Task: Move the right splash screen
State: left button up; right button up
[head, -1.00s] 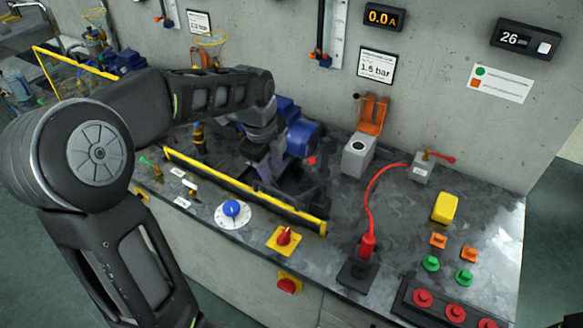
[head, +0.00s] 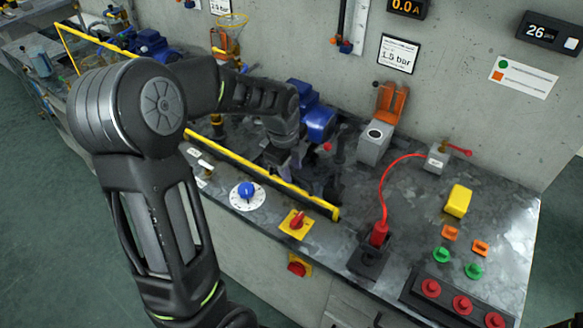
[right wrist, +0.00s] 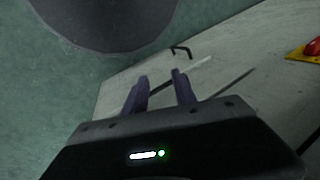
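The right splash screen shows as a long yellow-edged bar (head: 312,201) along the front of the bench in the head view. It runs from behind my left arm to near the red plug. My left gripper (head: 284,165) points down just behind the bar, over the dark bench area beside the blue pump (head: 318,122). Its fingers are dark and partly hidden, so I cannot tell whether it is open or touches the screen. My right gripper (right wrist: 160,92) is open and empty in the right wrist view, in front of the pale cabinet.
A blue knob (head: 247,190) and a red switch on a yellow plate (head: 297,222) sit in front of the bar. A grey box with an orange lid (head: 375,142), a red cable (head: 384,190) and a yellow block (head: 458,201) stand to the right. Another yellow-framed screen (head: 68,48) is far left.

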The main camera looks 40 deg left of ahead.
pick_arm(q)
jog(key=shift+f, duration=0.35)
jog(key=shift+c, duration=0.5)
grip_shut()
dwell(0.8)
